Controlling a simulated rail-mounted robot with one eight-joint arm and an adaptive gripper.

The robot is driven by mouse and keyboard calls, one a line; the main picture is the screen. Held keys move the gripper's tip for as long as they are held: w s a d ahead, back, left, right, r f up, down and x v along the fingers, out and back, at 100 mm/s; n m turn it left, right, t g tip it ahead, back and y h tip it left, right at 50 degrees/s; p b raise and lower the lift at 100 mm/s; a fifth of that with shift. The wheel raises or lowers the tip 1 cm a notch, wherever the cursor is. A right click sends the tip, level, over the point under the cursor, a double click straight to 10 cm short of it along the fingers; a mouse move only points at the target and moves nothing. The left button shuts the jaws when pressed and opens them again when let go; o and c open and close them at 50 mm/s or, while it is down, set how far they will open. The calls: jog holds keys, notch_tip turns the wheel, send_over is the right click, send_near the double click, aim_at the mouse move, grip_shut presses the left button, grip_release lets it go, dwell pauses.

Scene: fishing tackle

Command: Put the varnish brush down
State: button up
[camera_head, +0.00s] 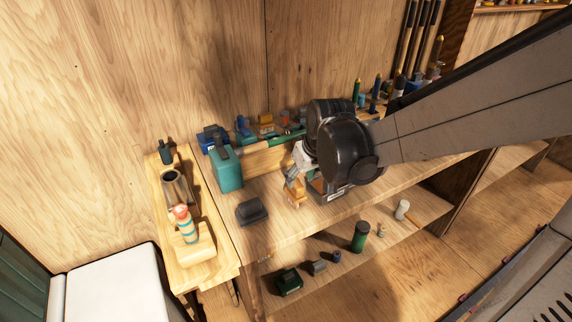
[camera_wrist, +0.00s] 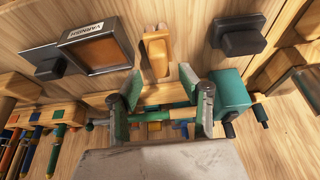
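My gripper (camera_wrist: 167,88) has its two green-padded fingers spread apart, and I see nothing clamped between them. In the head view my dark wrist hides most of the gripper. A small yellow-orange wooden piece (camera_wrist: 155,53) rests on the bench just beyond the fingertips; it also shows below my wrist in the head view (camera_head: 294,192). I cannot tell whether it is the varnish brush or a rest. A shallow tray labelled VARNISH (camera_wrist: 97,46) with amber contents stands to its left in the wrist view. No brush is clearly recognisable.
A green rod (camera_head: 285,138) runs along the back, crossing behind the fingers in the wrist view. A teal box (camera_head: 226,170) stands left and a dark block (camera_head: 251,211) lies in front. The bench top (camera_head: 285,228) has free room at the front.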

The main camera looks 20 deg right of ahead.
jog(key=s+r+m+t, duration=0.1)
jog(key=s+r, duration=0.4)
jog(key=s, duration=0.3)
jog(key=s+r+m+t, duration=0.1)
jog(key=s+r, duration=0.3)
jog(key=s, duration=0.5)
jog(key=shift+a+r+t+h, duration=0.25)
jog(key=shift+r+t+h, duration=0.05)
jog(key=shift+r+h, duration=0.1)
dwell(0.7)
jog(key=o, duration=0.8)
